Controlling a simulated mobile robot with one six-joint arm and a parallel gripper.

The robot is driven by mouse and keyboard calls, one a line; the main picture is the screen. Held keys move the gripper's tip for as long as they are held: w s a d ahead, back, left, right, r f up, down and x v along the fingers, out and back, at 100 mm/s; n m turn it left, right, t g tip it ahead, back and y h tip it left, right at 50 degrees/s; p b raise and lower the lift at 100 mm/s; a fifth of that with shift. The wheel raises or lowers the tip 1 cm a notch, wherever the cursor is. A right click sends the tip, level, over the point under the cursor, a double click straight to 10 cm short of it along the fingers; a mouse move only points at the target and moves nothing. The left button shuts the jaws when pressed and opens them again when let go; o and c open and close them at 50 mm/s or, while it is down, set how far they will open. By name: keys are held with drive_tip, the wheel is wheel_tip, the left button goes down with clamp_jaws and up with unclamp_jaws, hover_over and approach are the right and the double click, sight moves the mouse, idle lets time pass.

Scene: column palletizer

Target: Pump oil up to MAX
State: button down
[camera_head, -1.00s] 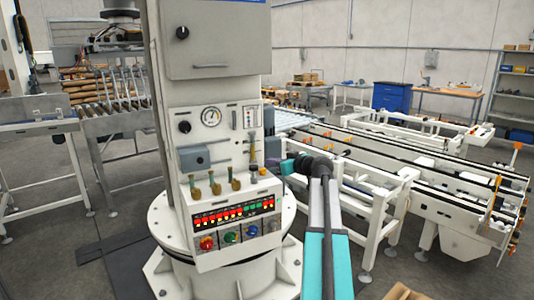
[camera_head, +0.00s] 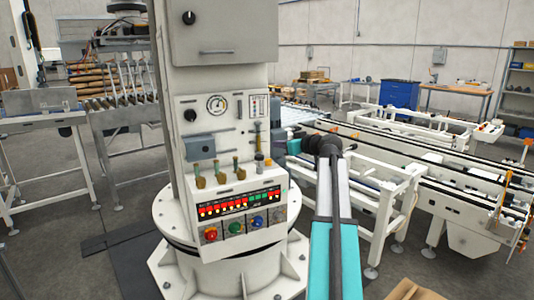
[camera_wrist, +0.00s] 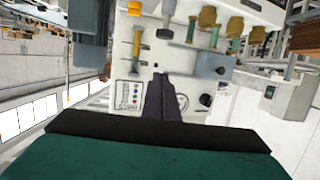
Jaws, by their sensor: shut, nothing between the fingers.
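The white control column carries a panel (camera_head: 226,115). On the panel's right side is an upright yellow-green sight tube (camera_head: 257,133), also in the upside-down wrist view (camera_wrist: 136,45). Its oil level and any MAX mark are too small to read. A grey plunger-like knob (camera_head: 259,157) stands below it, beside an orange cap (camera_head: 268,162). In the wrist view the grey knob (camera_wrist: 166,14) is near the top. My gripper (camera_wrist: 160,100) is shut and empty, pointing at the panel, apart from tube and knob. In the head view my gripper (camera_head: 290,146) is just right of the panel.
Several brass-and-green levers (camera_head: 217,167) stand left of the knob. Below them are red and green lights and coloured knobs (camera_head: 233,228). A round gauge (camera_head: 216,104) is above. A white conveyor frame (camera_head: 385,200) stands right, behind my arm.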

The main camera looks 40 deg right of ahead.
drive_tip(key=shift+w, duration=0.15)
drive_tip(key=p, duration=0.2)
hover_over(259, 161)
drive_tip(key=s+d, duration=0.1)
drive_tip(key=d, duration=0.1)
wheel_tip(259, 161, down, 3)
drive_tip(key=shift+s+a+f, duration=0.1)
drive_tip(key=shift+s+f, duration=0.05)
drive_tip(key=shift+f, duration=0.7)
drive_tip(key=shift+s+a+f, duration=0.1)
drive_tip(key=shift+f, duration=0.75)
drive_tip(key=shift+f, duration=0.1)
drive_tip(key=shift+f+b, duration=1.55)
drive_tip(key=shift+b, duration=0.2)
drive_tip(key=shift+a, duration=0.1)
